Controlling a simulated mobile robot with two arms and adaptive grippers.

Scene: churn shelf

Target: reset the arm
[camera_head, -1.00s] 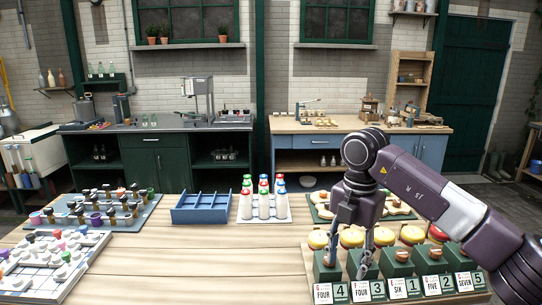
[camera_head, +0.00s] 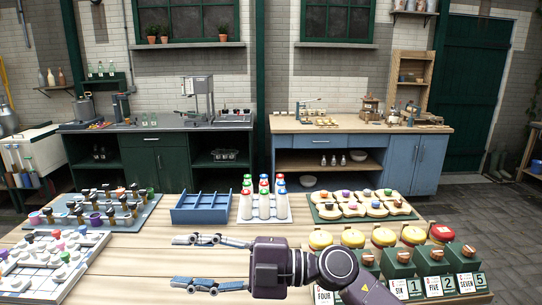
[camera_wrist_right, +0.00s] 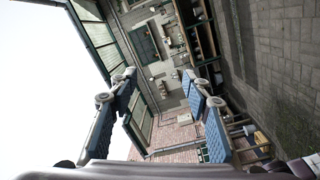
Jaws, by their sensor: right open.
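My right gripper (camera_head: 197,262) is open and empty in the head view. It points left above the front middle of the wooden table (camera_head: 160,262), with its two fingers spread apart. The right wrist view shows the same open fingers (camera_wrist_right: 162,100) with nothing between them, and the room beyond appears turned on its side. My left gripper is in neither view.
A rack with numbered cards and green boxes (camera_head: 434,262) stands at the front right, partly behind my right arm. Behind it are a green board (camera_head: 320,212), bottles on a tray (camera_head: 286,213) and a blue divided box (camera_head: 201,208). Boards with small pieces (camera_head: 50,285) lie left.

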